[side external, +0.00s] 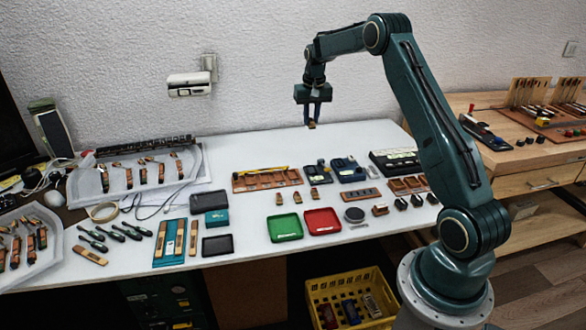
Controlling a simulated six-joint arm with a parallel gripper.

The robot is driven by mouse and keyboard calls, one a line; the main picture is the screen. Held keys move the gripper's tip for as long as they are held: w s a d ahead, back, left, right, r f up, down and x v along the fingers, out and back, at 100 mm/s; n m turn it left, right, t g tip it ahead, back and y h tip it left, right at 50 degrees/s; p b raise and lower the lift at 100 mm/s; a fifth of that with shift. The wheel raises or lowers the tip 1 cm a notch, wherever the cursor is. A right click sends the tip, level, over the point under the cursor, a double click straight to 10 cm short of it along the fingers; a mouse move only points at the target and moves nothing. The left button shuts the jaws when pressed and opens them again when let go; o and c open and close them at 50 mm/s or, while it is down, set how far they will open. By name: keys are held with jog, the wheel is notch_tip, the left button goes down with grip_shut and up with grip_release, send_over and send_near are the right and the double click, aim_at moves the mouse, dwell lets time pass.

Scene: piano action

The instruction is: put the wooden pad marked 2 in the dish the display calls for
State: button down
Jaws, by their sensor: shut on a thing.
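My gripper (312,118) is high above the back of the white table, near the wall. It is shut on a small brown wooden piece, which just shows at the fingertips; any number on it is too small to read. A green dish (284,228) and a red dish (322,222) lie side by side at the front middle of the table, and a black dish (217,246) lies to their left. All three look empty. Small wooden pieces (297,197) stand in a row behind the green and red dishes; their marks are unreadable. I cannot make out any display's wording.
A wooden compartment tray (268,180) and dark blue boxes (348,169) stand behind the dishes. A blue mat (175,243) with wooden strips and several dark-handled tools (125,231) lie to the left. A yellow crate (350,300) sits below the table edge. The back middle is clear.

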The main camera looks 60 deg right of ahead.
jog(key=s+a+f, duration=0.1)
jog(key=s+a, duration=1.3)
jog(key=a, duration=0.3)
jog(key=shift+s+a, duration=0.15)
jog(key=shift+s, duration=0.1)
jog(key=shift+f, duration=0.1)
send_over(322, 222)
notch_tip(322, 222, down, 16)
jog(key=shift+s+a+r, duration=0.1)
jog(key=shift+a, duration=0.05)
jog(key=shift+f, duration=0.2)
jog(key=shift+f, duration=1.75)
jog(key=shift+f, duration=0.15)
